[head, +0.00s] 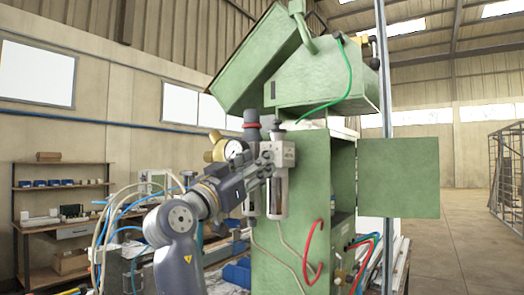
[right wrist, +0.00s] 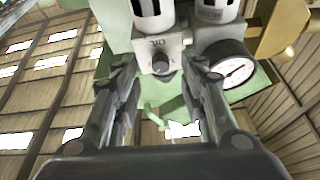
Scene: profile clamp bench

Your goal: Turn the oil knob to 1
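The oil knob (right wrist: 160,63) is a small grey round knob under the "OIL" lettering on a light grey block (right wrist: 148,50) in the right wrist view. My right gripper (right wrist: 161,78) is open, with one finger on each side of the knob and gaps visible between them and it. In the head view, my right gripper (head: 262,168) is at the air-service unit (head: 283,152) on the green machine's side, and hides the knob. I cannot read a scale or the knob's setting. My left gripper is not in view.
A round pressure gauge (right wrist: 229,64) sits right beside the right finger; it also shows in the head view (head: 234,150). The green machine (head: 290,240) has an open door (head: 398,177). Hoses (head: 110,225) are at the left, with a shelf (head: 60,187) behind.

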